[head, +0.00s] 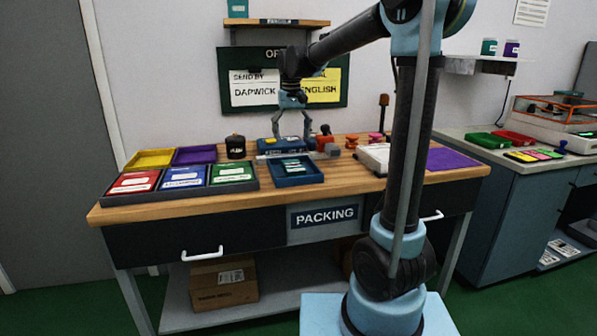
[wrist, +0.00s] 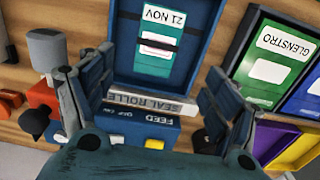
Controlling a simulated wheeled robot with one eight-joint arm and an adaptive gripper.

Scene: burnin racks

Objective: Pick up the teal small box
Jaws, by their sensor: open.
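A teal box with white labels and dark bands (wrist: 157,50) lies in a blue tray (wrist: 197,62) at the top of the wrist view. In the head view the tray (head: 311,177) stands on the wooden bench, with the teal box (head: 290,164) inside. My gripper (head: 292,138) is open and empty above the blue sealer machine (head: 270,146), behind the tray. In the wrist view its two fingers (wrist: 153,88) are spread on either side of the sealer and the tray's near edge. Another teal box (head: 238,9) stands on the wall shelf.
Red, blue and green boxes in a dark tray (head: 183,188) lie left of the blue tray. A black round container (head: 236,146) stands behind them. A red-and-black tool (head: 325,140) and a white device (head: 374,158) are to the right. The front bench strip is clear.

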